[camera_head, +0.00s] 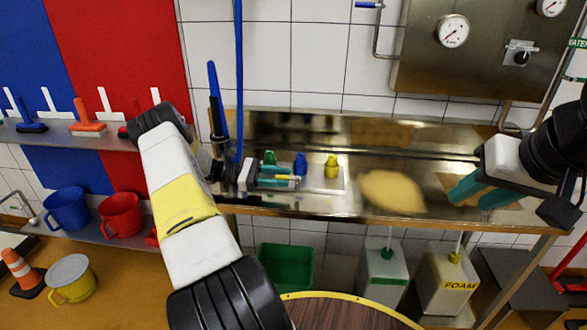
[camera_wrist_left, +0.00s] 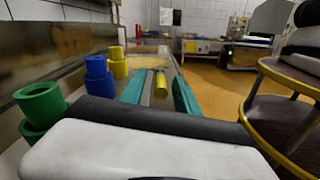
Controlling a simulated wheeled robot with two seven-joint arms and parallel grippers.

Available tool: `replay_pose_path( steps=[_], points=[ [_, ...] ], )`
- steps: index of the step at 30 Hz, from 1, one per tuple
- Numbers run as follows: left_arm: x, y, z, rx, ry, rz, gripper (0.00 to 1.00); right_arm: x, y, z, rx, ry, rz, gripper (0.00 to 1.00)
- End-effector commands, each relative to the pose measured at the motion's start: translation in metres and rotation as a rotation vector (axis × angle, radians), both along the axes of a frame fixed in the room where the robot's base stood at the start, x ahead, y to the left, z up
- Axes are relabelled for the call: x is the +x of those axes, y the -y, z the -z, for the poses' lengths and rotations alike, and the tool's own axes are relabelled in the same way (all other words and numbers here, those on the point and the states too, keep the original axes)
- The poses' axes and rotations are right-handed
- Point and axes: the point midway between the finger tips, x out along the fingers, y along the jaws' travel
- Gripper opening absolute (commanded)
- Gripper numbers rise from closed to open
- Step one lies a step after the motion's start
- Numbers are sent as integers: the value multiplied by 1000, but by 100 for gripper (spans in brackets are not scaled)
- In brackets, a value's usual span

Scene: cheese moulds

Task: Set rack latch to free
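A yellow bar (camera_wrist_left: 160,84), possibly the latch handle, lies between my left gripper's teal fingers in the left wrist view, with gaps on both sides. My left gripper (camera_head: 283,177) is open at the front of a pale rack board (camera_head: 313,184) on the steel counter. The bar is mostly hidden by the fingers in the head view. Green (camera_head: 269,157), blue (camera_head: 300,163) and yellow (camera_head: 331,166) stepped pieces stand on the board. My right gripper (camera_head: 478,192) is open and empty over the counter's right side. The latch's setting is not readable.
The steel counter (camera_head: 440,165) has a pale yellow patch (camera_head: 392,192) between the grippers. A blue upright pole (camera_head: 239,80) stands behind my left gripper. A green bin (camera_head: 285,268) and white containers (camera_head: 384,275) are below. A round wooden-topped stand (camera_head: 345,312) is in front.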

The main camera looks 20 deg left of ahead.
Motion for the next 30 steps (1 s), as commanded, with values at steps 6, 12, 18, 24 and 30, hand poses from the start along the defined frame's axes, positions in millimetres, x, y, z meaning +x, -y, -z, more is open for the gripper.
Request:
replay_pose_path(
  steps=[6, 12, 18, 24, 30],
  points=[
    [-5, -26, 1, 1, 0, -3, 38, 0, 0, 0, 0, 0, 0, 36],
    [-12, -60, 0, 0, 1, -4, 38, 0, 0, 0, 0, 0, 0, 36],
    [-16, -77, 0, 1, 0, -2, 38, 0, 0, 0, 0, 0, 0, 36],
    [-17, -79, -1, 0, 0, -1, 38, 0, 0, 0, 0, 0, 0, 36],
    [-16, -79, -1, 0, 0, -2, 38, 0, 0, 0, 0, 0, 0, 36]
  ],
)
